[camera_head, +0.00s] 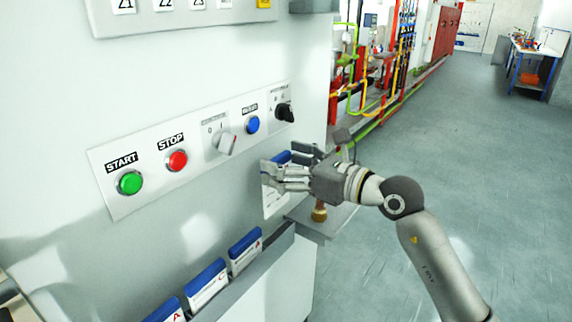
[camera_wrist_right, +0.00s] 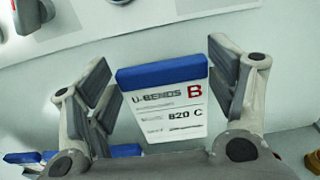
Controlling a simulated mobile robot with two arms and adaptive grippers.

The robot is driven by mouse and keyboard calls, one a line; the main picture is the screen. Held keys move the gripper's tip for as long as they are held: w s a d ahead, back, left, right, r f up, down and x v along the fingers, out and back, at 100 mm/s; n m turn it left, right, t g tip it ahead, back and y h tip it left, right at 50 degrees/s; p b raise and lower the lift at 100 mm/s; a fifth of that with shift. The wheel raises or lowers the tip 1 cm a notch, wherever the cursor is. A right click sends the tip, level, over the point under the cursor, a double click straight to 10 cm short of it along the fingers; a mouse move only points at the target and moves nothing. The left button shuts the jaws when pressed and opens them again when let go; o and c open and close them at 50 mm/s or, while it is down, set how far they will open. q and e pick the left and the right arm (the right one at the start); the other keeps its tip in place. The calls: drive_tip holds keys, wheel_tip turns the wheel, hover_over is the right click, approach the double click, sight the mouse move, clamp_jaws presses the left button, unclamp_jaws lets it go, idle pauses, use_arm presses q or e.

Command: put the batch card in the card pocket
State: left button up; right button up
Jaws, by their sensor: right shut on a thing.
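The batch card (camera_wrist_right: 170,106) is white with a blue top band and reads "U-BENDS B 820 C" in the right wrist view. In the head view my right gripper (camera_head: 279,176) is close to the white cabinet front, right of the button panel, and covers much of the card (camera_head: 280,157). I cannot make out a separate card pocket there. My left gripper is not in view.
A button panel (camera_head: 190,150) with knobs is left of the gripper. Several blue-topped cards (camera_head: 207,285) stand in a grey rack (camera_head: 262,266) below. A grey ledge (camera_head: 330,222) with a brass-coloured piece (camera_head: 319,212) lies under the gripper. Open floor (camera_head: 480,150) is at right.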

drive_tip(key=shift+f+b, duration=2.1)
drive_tip(key=shift+f, duration=0.85)
drive_tip(key=shift+s+p, duration=0.1)
drive_tip(key=shift+p, duration=0.2)
